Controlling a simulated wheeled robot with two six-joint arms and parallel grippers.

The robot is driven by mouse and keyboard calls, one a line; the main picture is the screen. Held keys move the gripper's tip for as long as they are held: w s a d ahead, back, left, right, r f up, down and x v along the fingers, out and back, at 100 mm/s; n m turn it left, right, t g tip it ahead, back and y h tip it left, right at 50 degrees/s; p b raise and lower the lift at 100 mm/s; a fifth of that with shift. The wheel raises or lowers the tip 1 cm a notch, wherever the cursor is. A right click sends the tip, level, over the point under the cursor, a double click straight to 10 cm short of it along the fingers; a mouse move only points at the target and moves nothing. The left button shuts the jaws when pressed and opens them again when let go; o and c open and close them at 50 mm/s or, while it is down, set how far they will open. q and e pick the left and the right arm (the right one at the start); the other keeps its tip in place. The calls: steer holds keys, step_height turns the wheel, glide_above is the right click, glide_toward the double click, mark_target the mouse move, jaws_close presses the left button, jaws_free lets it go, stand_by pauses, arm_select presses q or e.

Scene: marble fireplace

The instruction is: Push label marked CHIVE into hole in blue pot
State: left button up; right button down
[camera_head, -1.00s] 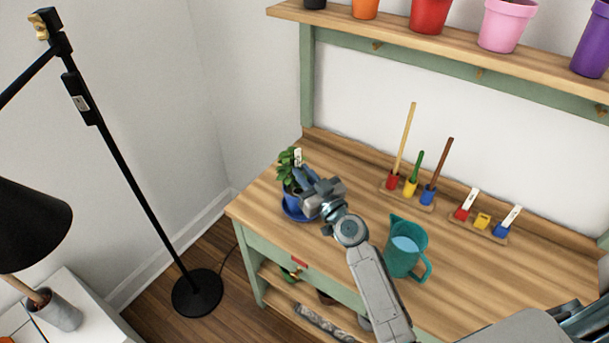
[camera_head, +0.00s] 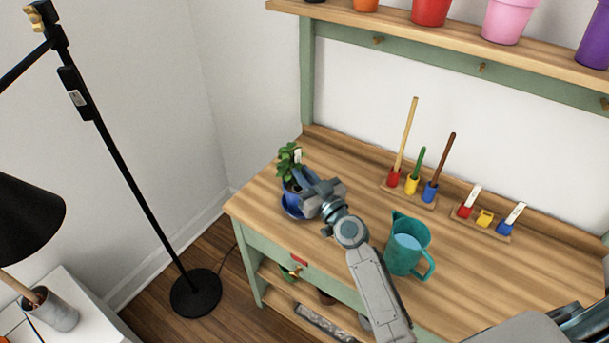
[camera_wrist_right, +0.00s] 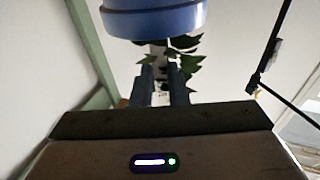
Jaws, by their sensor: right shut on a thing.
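The blue pot (camera_head: 289,197) with a leafy green plant (camera_head: 288,160) stands on a blue saucer at the left end of the wooden bench. A small white label (camera_head: 298,156) shows upright among the leaves; its lettering is too small to read. My right gripper (camera_head: 305,178) is at the right side of the pot, shut on the label. In the right wrist view, the fingers (camera_wrist_right: 164,86) are close together below the blue pot (camera_wrist_right: 155,18), with leaves (camera_wrist_right: 186,58) behind them. The hole and the label's lower end are hidden. My left gripper is not in view.
A teal jug (camera_head: 407,247) of water stands right of my right forearm. Wooden holders with coloured tools (camera_head: 413,184) and white labels (camera_head: 472,197) are at the back. A shelf of pots (camera_head: 430,12) hangs above. A black lamp (camera_head: 120,160) stands left.

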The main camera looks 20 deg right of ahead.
stand_by(0.4)
stand_by(0.3)
steer(key=shift+f+b, duration=0.1)
steer(key=shift+b, duration=0.45)
stand_by(0.6)
steer(key=shift+f+b, duration=1.3)
steer(key=shift+b, duration=0.55)
stand_by(1.4)
steer(key=c, duration=1.3)
jaws_free()
steer(key=shift+c, duration=0.2)
steer(key=shift+r, duration=0.2)
steer(key=shift+r+p, duration=2.05)
steer(key=shift+r, duration=0.3)
